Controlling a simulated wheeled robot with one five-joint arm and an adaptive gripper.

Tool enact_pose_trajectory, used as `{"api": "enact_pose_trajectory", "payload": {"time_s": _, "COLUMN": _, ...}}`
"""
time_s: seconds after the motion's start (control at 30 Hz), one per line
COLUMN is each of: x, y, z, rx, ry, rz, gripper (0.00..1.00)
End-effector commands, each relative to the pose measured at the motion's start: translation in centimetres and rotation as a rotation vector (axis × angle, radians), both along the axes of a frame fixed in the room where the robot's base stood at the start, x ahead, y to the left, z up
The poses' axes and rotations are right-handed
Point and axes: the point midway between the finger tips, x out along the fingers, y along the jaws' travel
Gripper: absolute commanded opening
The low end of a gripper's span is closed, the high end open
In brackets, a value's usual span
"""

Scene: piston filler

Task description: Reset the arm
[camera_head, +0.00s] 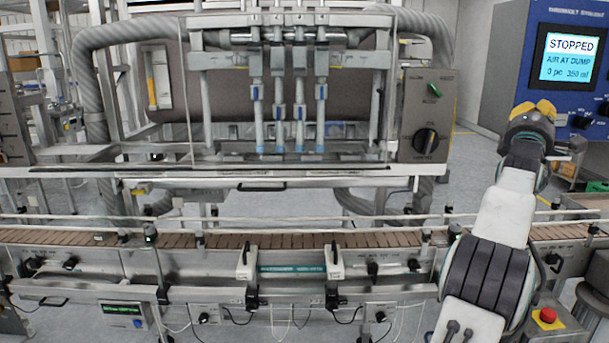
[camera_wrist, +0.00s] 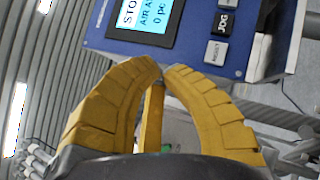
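My gripper (camera_head: 533,107) is at the right in the head view, raised on my arm in front of the blue control panel (camera_head: 509,70). In the wrist view its yellow fingers (camera_wrist: 161,70) curve together, tips almost meeting, with nothing seen held between them. A narrow yellow strip shows behind them; I cannot tell what it is. The panel's blue face (camera_wrist: 190,55) lies beyond the fingertips, with a black JOG button (camera_wrist: 223,23) and a grey button (camera_wrist: 217,53). The screen (camera_head: 569,57) reads STOPPED, AIR AT DUMP, 0 pc, 350 ml.
The filler frame with several nozzles (camera_head: 290,105) stands behind the conveyor (camera_head: 330,241). A grey switch box (camera_head: 428,115) has a green toggle and a black knob. A red emergency button (camera_head: 547,316) sits near my arm at the lower right. No bottles show on the belt.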

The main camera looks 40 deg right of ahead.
Motion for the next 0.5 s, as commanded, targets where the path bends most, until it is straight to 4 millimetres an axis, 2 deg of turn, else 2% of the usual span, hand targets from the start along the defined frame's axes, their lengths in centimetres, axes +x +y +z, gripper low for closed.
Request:
{"api": "enact_pose_trajectory", "payload": {"time_s": 0.27, "x": 0.1, "y": -0.4, "z": -1.3, "rx": 0.113, "ry": -0.179, "rz": 0.074, "gripper": 0.00}}
{"api": "enact_pose_trajectory", "payload": {"time_s": 0.47, "x": 0.3, "y": -1.1, "z": -3.9, "rx": 0.283, "ry": -0.386, "rz": 0.135, "gripper": 0.00}}
{"api": "enact_pose_trajectory", "payload": {"time_s": 0.5, "x": 0.3, "y": -1.3, "z": -5.0, "rx": 0.339, "ry": -0.444, "rz": 0.144, "gripper": 0.00}}
